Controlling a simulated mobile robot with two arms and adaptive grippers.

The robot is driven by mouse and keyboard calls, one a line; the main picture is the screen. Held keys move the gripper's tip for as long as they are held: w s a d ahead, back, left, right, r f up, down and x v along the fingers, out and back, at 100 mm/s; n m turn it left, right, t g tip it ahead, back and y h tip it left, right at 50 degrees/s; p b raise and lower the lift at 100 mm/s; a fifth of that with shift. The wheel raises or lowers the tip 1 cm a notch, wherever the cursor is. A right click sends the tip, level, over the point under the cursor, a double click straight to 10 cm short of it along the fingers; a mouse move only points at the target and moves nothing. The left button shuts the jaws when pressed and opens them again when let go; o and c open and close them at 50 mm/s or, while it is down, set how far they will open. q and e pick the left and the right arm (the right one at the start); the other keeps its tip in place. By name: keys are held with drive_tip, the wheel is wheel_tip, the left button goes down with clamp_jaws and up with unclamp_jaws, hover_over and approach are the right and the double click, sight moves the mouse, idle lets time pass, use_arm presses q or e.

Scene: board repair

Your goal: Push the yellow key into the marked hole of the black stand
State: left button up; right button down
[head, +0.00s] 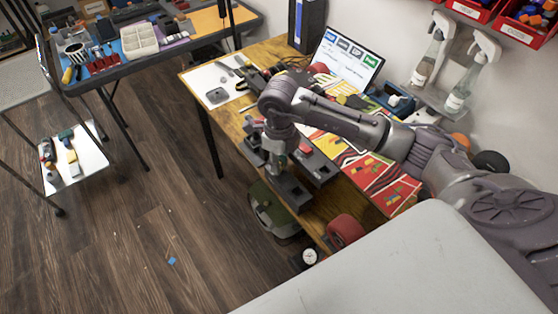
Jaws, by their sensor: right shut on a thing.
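My right gripper (277,168) points down over the near left edge of the wooden table (232,120). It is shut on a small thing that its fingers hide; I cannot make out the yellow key. Dark blocky parts, which look like the black stand (290,192), lie right below and beside the gripper at the table edge. The marked hole is hidden or too small to see. I cannot tell whether the held thing touches the stand. My left gripper is not in view.
A tilted screen (347,58), a blue binder (308,22) and spray bottles (462,80) stand at the back. Red and yellow sheets (385,180) lie under my right arm. A green bag (272,212) is below the table edge. The floor (150,220) at left is mostly clear.

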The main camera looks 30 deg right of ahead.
drive_tip(key=shift+f+b, duration=0.4)
drive_tip(key=shift+f, duration=0.05)
idle(0.7)
drive_tip(key=c, duration=0.9)
unclamp_jaws()
drive_tip(key=shift+a+r, duration=0.1)
drive_tip(key=shift+w, duration=0.1)
drive_tip(key=shift+d, duration=0.2)
drive_tip(key=shift+c, duration=0.7)
drive_tip(key=shift+r, duration=0.15)
